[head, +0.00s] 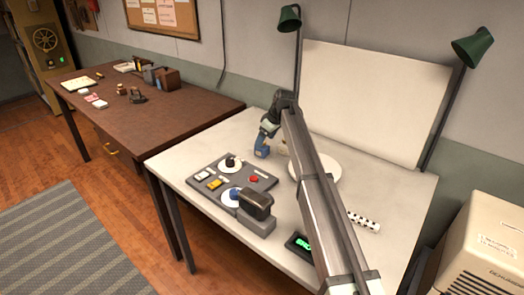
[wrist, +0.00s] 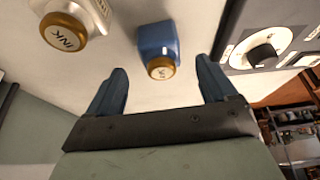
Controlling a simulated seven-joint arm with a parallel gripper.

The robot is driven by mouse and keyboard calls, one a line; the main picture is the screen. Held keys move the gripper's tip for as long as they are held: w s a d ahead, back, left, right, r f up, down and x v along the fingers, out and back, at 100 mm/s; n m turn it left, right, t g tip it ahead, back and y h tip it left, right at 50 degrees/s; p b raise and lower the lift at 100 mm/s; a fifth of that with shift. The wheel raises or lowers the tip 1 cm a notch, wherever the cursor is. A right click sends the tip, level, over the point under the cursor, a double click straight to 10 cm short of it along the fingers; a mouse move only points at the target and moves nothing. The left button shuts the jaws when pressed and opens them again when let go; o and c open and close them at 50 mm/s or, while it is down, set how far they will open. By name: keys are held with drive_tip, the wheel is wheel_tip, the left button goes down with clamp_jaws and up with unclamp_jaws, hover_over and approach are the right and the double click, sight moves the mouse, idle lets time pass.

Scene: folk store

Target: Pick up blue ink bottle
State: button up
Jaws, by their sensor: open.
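The blue ink bottle (wrist: 157,38) shows in the wrist view with its gold cap towards the camera. It stands on the white table, beyond and between the two blue fingers of my gripper (wrist: 160,68). My gripper is open, with nothing held, and a gap shows on both sides of the bottle. In the head view my gripper (head: 264,142) is low over the table's back left part. A small blue patch shows there, but I cannot tell whether it is bottle or finger.
A clear bottle with a gold INK cap (wrist: 66,31) stands left of the blue one in the wrist view. A grey control panel (head: 207,184) with knobs lies at the white table's front left. A white round plate (head: 328,168) is partly behind my arm. A white board stands behind.

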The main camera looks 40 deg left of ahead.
sight(264, 144)
drive_tip(key=shift+x, duration=2.85)
drive_tip(key=shift+d, duration=0.15)
drive_tip(key=c, duration=1.1)
